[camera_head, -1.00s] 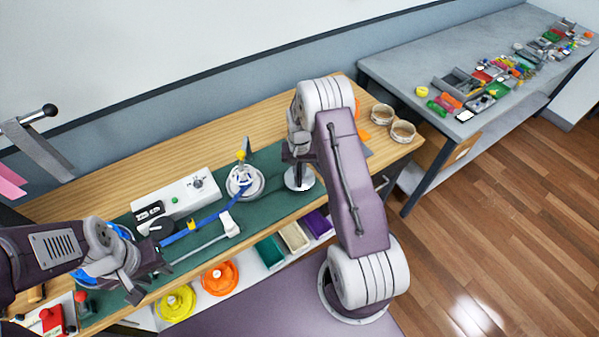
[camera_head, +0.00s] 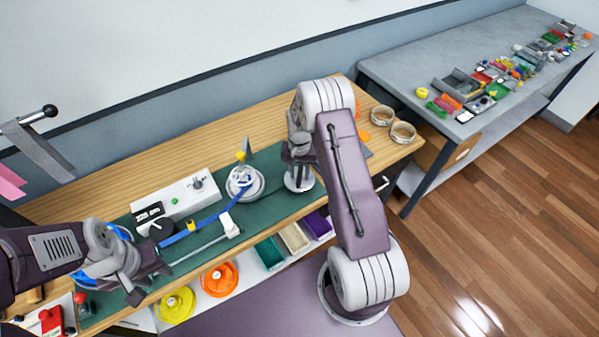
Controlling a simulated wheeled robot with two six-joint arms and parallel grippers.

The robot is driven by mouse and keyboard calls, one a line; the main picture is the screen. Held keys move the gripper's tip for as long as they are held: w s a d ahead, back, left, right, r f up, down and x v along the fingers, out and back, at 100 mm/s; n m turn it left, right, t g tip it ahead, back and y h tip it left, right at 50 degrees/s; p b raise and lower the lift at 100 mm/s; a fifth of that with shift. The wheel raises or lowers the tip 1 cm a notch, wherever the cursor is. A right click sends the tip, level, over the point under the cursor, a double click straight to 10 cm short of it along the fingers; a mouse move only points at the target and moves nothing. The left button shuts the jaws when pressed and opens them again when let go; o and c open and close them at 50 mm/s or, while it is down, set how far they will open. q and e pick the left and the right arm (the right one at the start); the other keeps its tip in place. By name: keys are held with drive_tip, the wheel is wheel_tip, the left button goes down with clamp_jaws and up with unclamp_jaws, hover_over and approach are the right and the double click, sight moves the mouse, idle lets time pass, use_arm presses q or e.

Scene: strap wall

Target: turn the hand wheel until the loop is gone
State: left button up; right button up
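A white round wheel (camera_head: 246,185) with a yellow knob (camera_head: 240,156) stands on the green mat; I take it for the hand wheel. A blue strap (camera_head: 207,221) runs from it down-left past a yellow marker (camera_head: 192,226) towards a blue reel (camera_head: 84,277), partly hidden by my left arm. The visible stretch looks nearly straight; I cannot make out a loop. My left gripper (camera_head: 151,284) is open at the mat's front left, near the strap's left end. My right gripper (camera_head: 297,163) is above a white round base (camera_head: 299,181), right of the wheel; its fingers are unclear.
A white control box (camera_head: 177,197) stands behind the strap. A white block (camera_head: 229,226) with a rod lies before it. Yellow (camera_head: 177,305) and orange (camera_head: 220,278) reels and small bins sit below the front edge. Two round tins (camera_head: 403,133) stand at right.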

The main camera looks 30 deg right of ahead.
sight(300, 173)
drive_tip(key=shift+r, duration=0.35)
wheel_tip(300, 173, up, 8)
drive_tip(key=shift+r+b, duration=0.2)
drive_tip(key=shift+b, duration=0.7)
idle(0.6)
